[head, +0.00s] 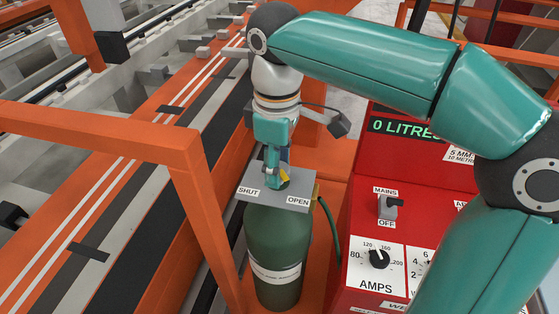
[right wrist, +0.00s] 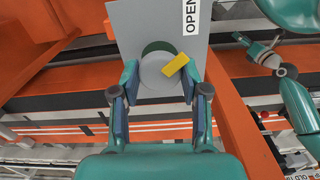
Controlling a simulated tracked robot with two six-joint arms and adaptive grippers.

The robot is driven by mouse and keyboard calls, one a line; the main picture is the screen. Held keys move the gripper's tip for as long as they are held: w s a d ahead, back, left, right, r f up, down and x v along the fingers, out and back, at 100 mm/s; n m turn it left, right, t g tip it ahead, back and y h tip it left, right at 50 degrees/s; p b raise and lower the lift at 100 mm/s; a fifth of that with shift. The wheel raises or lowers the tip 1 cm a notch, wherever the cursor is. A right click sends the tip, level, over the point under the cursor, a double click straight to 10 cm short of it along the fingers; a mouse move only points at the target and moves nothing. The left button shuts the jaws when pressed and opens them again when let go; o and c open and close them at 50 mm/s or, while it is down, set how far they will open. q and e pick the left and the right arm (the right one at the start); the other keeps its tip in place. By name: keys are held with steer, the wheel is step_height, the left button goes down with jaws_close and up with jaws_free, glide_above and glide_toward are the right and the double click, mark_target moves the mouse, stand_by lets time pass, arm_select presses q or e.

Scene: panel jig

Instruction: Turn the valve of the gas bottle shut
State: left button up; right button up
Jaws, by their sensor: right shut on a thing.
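The green gas bottle (head: 275,245) stands upright in the head view, with a grey plate (head: 300,190) on top marked SHUT at left and OPEN at right. My right gripper (head: 273,172) comes down on the valve from above. In the right wrist view its fingers (right wrist: 160,88) are on both sides of the round grey valve knob (right wrist: 152,74), shut on it. The knob's yellow pointer (right wrist: 176,65) points up and right, toward the OPEN label (right wrist: 190,15). The SHUT label is outside the wrist view. My left gripper (right wrist: 258,50) appears small in the wrist view; its opening is unclear.
A red machine (head: 370,240) with dials and a MAINS switch (head: 388,207) stands close to the bottle's right. An orange frame post (head: 205,220) rises close on its left. A green hose (head: 330,225) runs beside the bottle. Orange and grey rails lie farther left.

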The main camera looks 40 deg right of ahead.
steer(key=m+p, duration=0.1)
steer(key=m, duration=0.2)
steer(key=shift+r+m, duration=0.1)
steer(key=shift+m, duration=0.2)
steer(key=m+p, duration=0.1)
steer(key=m, duration=0.3)
steer(key=shift+m, duration=0.3)
steer(key=m, duration=0.4)
steer(key=shift+w+m+p, duration=0.1)
steer(key=shift+m+p, duration=0.2)
steer(key=shift+p, duration=0.1)
steer(key=shift+m, duration=2.2)
steer(key=o, duration=1.1)
steer(key=shift+o, duration=0.2)
step_height(320, 180, up, 12)
steer(key=shift+f, duration=0.2)
